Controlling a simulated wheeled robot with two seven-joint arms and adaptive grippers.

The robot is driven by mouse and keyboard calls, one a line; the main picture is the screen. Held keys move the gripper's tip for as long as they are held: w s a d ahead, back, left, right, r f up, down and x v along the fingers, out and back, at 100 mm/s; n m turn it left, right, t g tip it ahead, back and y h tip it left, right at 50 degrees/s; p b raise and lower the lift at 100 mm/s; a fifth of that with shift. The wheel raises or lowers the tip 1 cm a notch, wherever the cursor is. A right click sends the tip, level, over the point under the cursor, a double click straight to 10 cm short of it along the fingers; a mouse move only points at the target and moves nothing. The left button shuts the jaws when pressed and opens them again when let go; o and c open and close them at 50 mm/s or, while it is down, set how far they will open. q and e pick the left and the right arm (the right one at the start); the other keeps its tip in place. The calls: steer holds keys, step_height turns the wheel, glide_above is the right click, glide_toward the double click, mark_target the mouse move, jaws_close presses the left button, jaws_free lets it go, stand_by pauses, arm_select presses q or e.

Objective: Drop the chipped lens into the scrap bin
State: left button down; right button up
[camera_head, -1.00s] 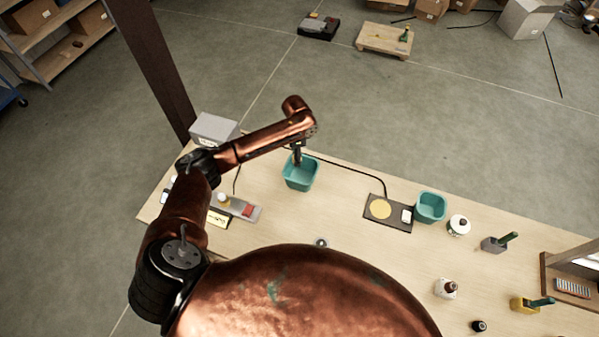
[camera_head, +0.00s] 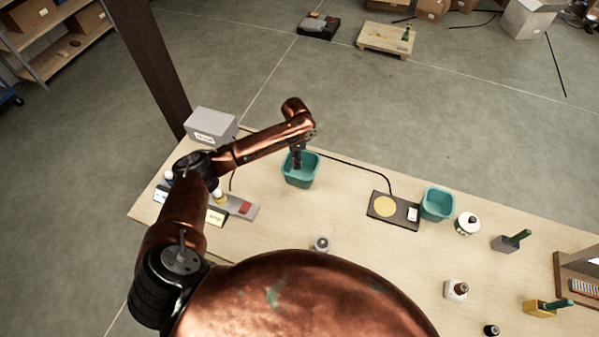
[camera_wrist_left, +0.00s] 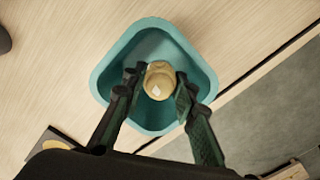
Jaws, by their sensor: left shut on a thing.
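My left gripper (camera_head: 298,165) is over the opening of a teal bin (camera_head: 311,176) on the table. The left wrist view shows its two fingers (camera_wrist_left: 157,88) shut on a small tan, rounded piece with a pale flat spot, which I take to be the chipped lens (camera_wrist_left: 159,73). Below it is the teal bin (camera_wrist_left: 196,67), and the lens lies inside the rim outline in that view. I cannot tell how far above the bin floor it is. A second teal bin (camera_head: 437,204) stands to the right; no label shows on either. My right gripper is out of view.
A dark pad with a yellow disc (camera_head: 385,206) lies between the bins. A grey box (camera_head: 211,125) and a grey tray (camera_head: 242,207) are at the left. Bottles, including a white one (camera_head: 467,224), and several small blocks stand on the right. A cable runs behind the near bin.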

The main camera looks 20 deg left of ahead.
arm_select(q)
steer(key=c, duration=1.5)
jaws_free()
steer(key=shift+r, duration=0.1)
step_height(320, 180, up, 12)
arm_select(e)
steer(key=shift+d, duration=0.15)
arm_select(q)
steer(key=shift+a, duration=0.1)
